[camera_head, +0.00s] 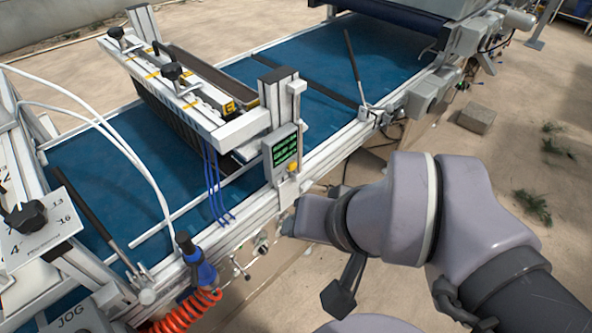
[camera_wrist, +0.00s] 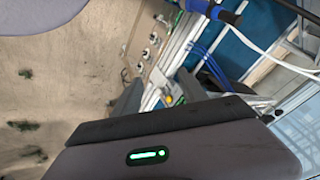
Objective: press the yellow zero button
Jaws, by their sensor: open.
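The yellow button (camera_head: 293,167) sits at the lower right of a small grey control box with a dark display of green digits (camera_head: 285,150), fixed to the machine's near rail. In the wrist view the yellow button (camera_wrist: 169,100) shows small, between the fingers and beyond them. My gripper (camera_wrist: 160,92) is open, its two dark grey fingers apart with nothing held. In the head view my arm reaches in from the right, its end below and right of the box; the fingertips cannot be made out there. I see no contact with the button.
A blue conveyor belt (camera_head: 90,160) runs behind the rail. Blue cables (camera_head: 212,180) hang left of the box. A blue connector with an orange coiled hose (camera_head: 183,310) is at the lower left. A dark lever (camera_head: 353,68) rises behind. Sandy floor is open at right.

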